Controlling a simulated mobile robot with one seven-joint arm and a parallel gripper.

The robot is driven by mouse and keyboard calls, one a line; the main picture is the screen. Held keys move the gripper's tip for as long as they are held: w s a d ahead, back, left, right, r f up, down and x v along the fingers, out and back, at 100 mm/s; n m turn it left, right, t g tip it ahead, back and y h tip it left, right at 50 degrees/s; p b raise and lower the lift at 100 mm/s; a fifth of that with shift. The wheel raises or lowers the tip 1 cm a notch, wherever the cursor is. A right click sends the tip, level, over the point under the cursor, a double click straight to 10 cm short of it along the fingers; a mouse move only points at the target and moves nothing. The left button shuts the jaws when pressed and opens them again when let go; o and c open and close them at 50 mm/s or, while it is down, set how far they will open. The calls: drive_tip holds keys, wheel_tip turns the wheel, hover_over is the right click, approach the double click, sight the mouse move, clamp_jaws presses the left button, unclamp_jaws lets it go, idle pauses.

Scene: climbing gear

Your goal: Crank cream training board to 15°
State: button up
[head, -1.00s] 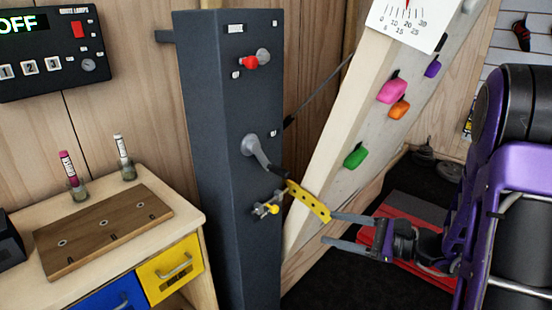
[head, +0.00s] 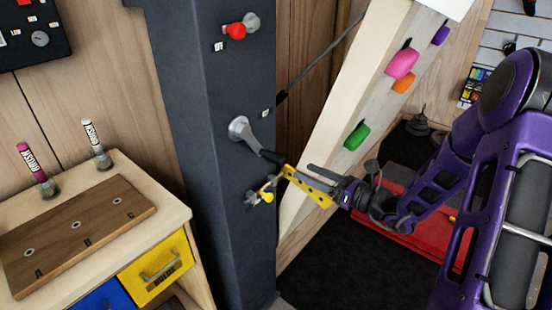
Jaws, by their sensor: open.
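The cream training board (head: 325,130) leans at a slant behind the dark post (head: 215,190), with pink, orange, green and purple holds on it. A grey crank (head: 243,130) with a black grip (head: 272,157) sticks out of the post. The angle scale is cut off at the top.
A red knob (head: 236,30) sits above the crank and a small yellow-knobbed fitting (head: 266,196) below it. A wooden bench with a drilled block (head: 75,235) stands left. A red mat (head: 400,230) lies behind my arm.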

sight(285, 162)
drive_tip(key=x, duration=1.1)
drive_tip(key=shift+b, duration=0.3)
drive_tip(key=shift+s, duration=0.1)
clamp_jaws()
idle(0.7)
